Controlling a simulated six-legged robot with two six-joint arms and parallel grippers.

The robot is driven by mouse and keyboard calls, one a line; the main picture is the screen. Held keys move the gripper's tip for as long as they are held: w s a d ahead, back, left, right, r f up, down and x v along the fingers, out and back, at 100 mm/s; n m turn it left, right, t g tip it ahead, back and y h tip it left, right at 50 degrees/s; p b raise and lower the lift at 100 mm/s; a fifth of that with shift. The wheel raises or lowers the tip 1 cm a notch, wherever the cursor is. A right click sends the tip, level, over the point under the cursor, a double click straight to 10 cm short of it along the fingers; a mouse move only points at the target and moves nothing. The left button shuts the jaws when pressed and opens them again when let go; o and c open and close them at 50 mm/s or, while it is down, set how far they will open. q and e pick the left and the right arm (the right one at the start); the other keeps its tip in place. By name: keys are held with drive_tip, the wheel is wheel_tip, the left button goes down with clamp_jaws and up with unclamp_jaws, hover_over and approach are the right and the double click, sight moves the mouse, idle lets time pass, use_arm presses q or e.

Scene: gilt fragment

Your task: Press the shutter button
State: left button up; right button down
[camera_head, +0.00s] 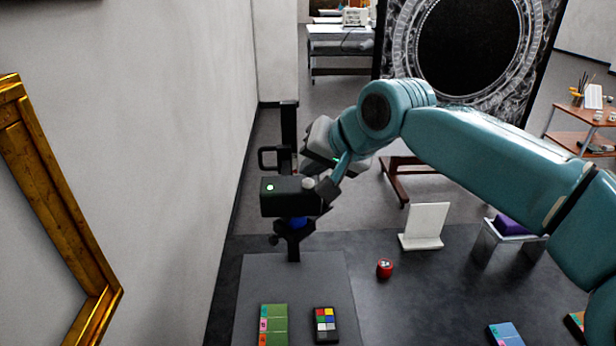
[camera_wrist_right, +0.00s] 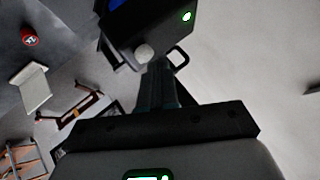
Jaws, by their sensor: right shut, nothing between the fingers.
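A black box-shaped camera (camera_head: 288,198) stands on a dark stand with a blue part beneath it, near the left wall. A light grey round button (camera_head: 309,183) sits at its right end. In the right wrist view the camera (camera_wrist_right: 150,22) is at the top, and the button (camera_wrist_right: 144,53) shows close beside the fingertips. My right gripper (camera_head: 326,190) is shut and empty, reaching down at the camera's right end. Its fingers also show in the right wrist view (camera_wrist_right: 160,72). I cannot tell whether they touch the button. My left gripper is out of view.
On the dark table (camera_head: 400,300) are a green card block (camera_head: 273,325), a colour checker (camera_head: 325,325), a red round object (camera_head: 384,268) and a white stand (camera_head: 425,227). A gold frame (camera_head: 50,190) is at far left. The table's middle is clear.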

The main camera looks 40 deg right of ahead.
sight(312, 183)
drive_tip(key=shift+r, duration=0.4)
wheel_tip(312, 183, up, 2)
drive_tip(key=shift+r+p, duration=0.25)
drive_tip(key=shift+p, duration=1)
drive_tip(key=shift+r, duration=0.35)
drive_tip(key=shift+w+r, duration=0.1)
drive_tip(key=shift+r, duration=0.8)
